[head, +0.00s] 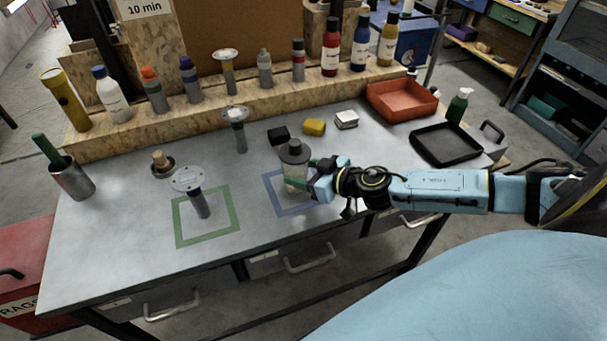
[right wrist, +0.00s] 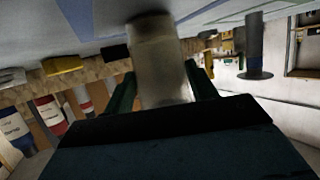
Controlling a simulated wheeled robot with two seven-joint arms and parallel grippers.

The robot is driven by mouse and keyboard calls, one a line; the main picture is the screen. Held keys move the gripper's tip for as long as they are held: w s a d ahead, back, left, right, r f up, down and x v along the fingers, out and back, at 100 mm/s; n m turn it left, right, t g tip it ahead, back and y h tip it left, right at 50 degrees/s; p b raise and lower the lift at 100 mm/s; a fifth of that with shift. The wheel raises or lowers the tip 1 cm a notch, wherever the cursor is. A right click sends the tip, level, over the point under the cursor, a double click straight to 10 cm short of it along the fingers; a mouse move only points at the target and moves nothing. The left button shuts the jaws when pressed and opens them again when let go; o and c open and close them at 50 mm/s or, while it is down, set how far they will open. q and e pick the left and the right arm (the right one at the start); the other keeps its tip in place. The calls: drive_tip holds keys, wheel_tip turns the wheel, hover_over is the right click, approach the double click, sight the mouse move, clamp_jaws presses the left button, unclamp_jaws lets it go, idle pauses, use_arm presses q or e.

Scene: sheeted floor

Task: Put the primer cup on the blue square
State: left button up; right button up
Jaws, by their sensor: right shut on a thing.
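The primer cup (head: 296,166) is a clear, greyish cup with a dark lid, upright at the blue square (head: 279,204). My right gripper (head: 304,184) is shut on it from the right. In the right wrist view the cup (right wrist: 158,65) sits between the two dark green fingers (right wrist: 160,90), with the tabletop at the top of that picture. The cup and gripper hide part of the blue outline. I cannot tell whether the cup's base touches the table. My left gripper does not show.
A green square (head: 180,225) lies to the left, with a grey round-topped tool (head: 198,203) standing in it. Another such tool (head: 239,136) stands behind. Black, yellow and white blocks lie behind the cup. An orange tray (head: 402,101) and a black tray (head: 446,146) are at right. Front table is clear.

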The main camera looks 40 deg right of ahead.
sight(306, 174)
drive_tip(key=shift+f, duration=0.15)
drive_tip(key=o, duration=1)
drive_tip(key=shift+r, duration=0.35)
drive_tip(key=shift+s+d, duration=0.1)
drive_tip(key=shift+s, duration=0.2)
drive_tip(key=b+v, duration=0.1)
drive_tip(key=v, duration=0.4)
drive_tip(key=shift+s+d, duration=0.1)
drive_tip(key=shift+s, duration=0.25)
drive_tip(key=shift+v, duration=2.8)
